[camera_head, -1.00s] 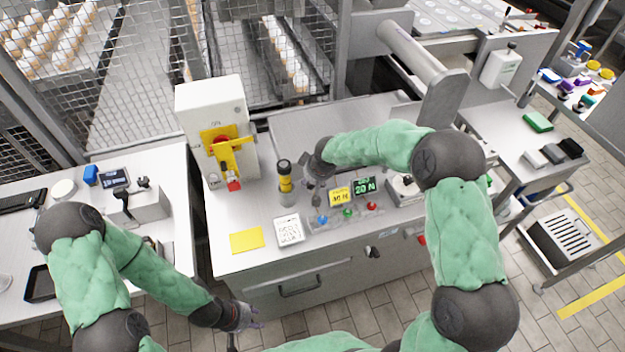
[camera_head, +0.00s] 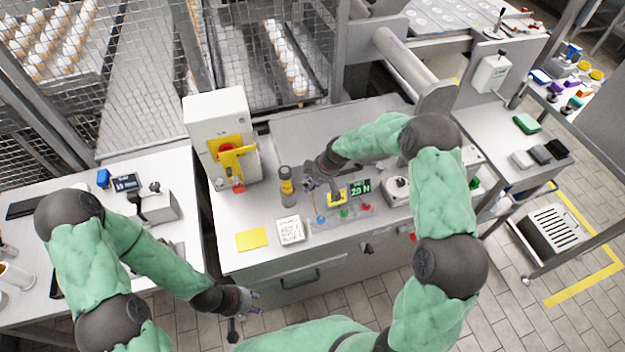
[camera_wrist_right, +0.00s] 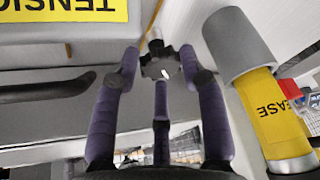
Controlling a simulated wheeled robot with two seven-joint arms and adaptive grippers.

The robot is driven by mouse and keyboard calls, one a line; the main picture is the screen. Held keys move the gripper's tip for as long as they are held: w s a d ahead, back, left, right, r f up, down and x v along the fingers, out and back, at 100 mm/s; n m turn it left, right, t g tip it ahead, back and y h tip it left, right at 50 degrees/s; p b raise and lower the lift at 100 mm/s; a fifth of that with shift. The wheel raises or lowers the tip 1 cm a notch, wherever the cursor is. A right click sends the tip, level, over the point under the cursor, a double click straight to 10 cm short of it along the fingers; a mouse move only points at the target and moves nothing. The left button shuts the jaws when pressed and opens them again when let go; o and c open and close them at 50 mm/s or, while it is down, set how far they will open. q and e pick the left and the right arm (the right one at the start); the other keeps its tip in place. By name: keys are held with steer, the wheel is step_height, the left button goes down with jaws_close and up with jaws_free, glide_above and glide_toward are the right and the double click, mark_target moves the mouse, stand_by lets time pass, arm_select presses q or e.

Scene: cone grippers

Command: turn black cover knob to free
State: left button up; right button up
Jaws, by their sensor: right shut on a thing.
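The black cover knob (camera_wrist_right: 160,66) is a dark lobed wheel with a small white mark, in the upper middle of the right wrist view. My right gripper (camera_wrist_right: 159,62) has purple fingers on either side of it and is shut on it. In the head view my right gripper (camera_head: 318,184) is over the bench beside the yellow-and-black grease cylinder (camera_head: 287,183), and the knob cannot be made out there. My left gripper (camera_head: 248,302) is low in front of the bench, apart from everything, with its fingers spread and empty.
The grease cylinder (camera_wrist_right: 270,110) stands close on the right in the wrist view. A black bar handle (camera_wrist_right: 45,90) and yellow TENSION label (camera_wrist_right: 65,10) lie left.

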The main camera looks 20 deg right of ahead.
steer(key=n+b, duration=0.2)
steer(key=n+g+b, duration=0.1)
steer(key=n+b, duration=0.1)
steer(key=shift+w+f+y, duration=0.2)
steer(key=shift+y, duration=0.2)
steer(key=n+g+b, duration=0.1)
steer(key=n+b, duration=0.1)
steer(key=n, duration=0.1)
steer(key=shift+w+r, duration=0.1)
steer(key=shift+n+g+b, duration=0.35)
steer(key=shift+n+g, duration=0.35)
steer(key=shift+n, duration=0.5)
steer(key=shift+w+n+g, duration=0.1)
steer(key=shift+n+g, duration=0.3)
steer(key=shift+n, duration=0.7)
steer(key=shift+r, duration=0.1)
steer(key=o, duration=0.8)
steer(key=shift+d, duration=0.1)
